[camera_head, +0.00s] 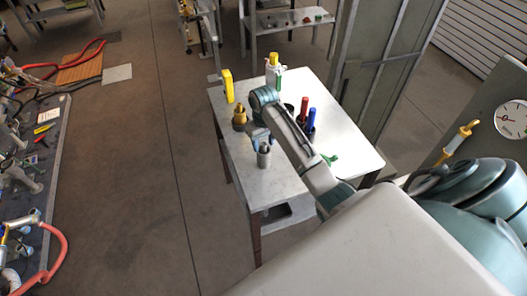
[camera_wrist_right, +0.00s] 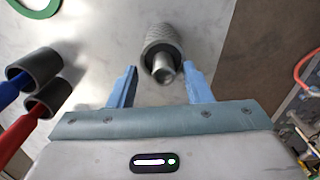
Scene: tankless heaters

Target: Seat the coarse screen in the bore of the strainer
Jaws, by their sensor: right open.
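A grey mesh-textured cylinder, which looks like the coarse screen (camera_head: 264,159), stands near the left front edge of the table. In the right wrist view the screen (camera_wrist_right: 164,38) shows a narrower bright tube at its near end. My right gripper (camera_head: 262,142) is open and empty above it. In the wrist view its two blue fingers (camera_wrist_right: 160,78) lie either side of the tube end, apart from it. A brass fitting (camera_head: 239,117), possibly the strainer, stands behind and left of the screen; its bore cannot be made out. My left gripper is not in view.
Black holders with a red handle (camera_head: 304,107) and a blue handle (camera_head: 311,118) stand right of my forearm. A grey cabinet stands behind.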

